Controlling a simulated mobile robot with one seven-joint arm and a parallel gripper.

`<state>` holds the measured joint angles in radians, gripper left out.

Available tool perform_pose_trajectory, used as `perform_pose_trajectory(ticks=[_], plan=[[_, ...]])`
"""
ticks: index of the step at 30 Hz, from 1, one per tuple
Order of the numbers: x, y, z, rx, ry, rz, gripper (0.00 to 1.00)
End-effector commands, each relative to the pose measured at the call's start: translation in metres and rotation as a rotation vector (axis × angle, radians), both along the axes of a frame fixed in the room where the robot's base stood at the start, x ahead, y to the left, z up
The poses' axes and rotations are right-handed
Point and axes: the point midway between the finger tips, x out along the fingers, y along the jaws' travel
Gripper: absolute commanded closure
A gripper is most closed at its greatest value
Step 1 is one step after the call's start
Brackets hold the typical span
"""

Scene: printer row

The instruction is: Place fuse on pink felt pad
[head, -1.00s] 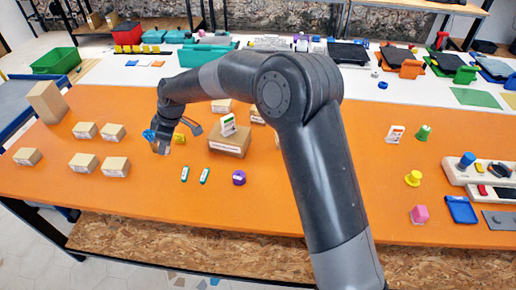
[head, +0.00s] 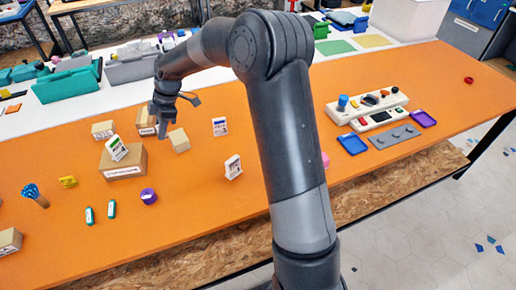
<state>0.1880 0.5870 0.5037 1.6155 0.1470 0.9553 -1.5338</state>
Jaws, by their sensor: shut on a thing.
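My gripper (head: 162,131) is at the far left of my arm, pointing down over the orange table. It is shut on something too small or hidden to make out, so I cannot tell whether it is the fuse. A beige box (head: 180,141) stands just right of the fingers, and another box (head: 146,121) is behind them. No fuse can be clearly picked out. Two small green-and-white pieces (head: 89,215) lie at the front left. I cannot make out a pink felt pad. A pink object (head: 325,160) shows partly behind my arm.
A larger box (head: 123,162) carries a white-and-green pack. Two similar packs stand nearby, one at the front (head: 232,167). A purple cup (head: 148,196) is at the front left. The table's far right is mostly clear.

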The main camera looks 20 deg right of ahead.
Motion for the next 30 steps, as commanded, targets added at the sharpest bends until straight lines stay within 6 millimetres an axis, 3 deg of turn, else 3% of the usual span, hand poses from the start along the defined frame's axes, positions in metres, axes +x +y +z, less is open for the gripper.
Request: perform_pose_trajectory(ticks=[1, 3, 8, 14, 23, 30], plan=[[0.002, -0.026, 0.002, -0.001, -0.001, -0.011, 0.99], [0.002, -0.059, 0.003, -0.001, -0.001, -0.014, 0.99], [-0.006, -0.133, 0.007, -0.001, 0.000, -0.024, 0.99], [-0.029, -0.223, 0.011, -0.001, 0.000, -0.034, 0.99], [-0.090, -0.346, 0.019, -0.001, 0.000, -0.053, 0.99], [-0.159, -0.426, 0.025, -0.001, 0.000, -0.073, 0.99]])
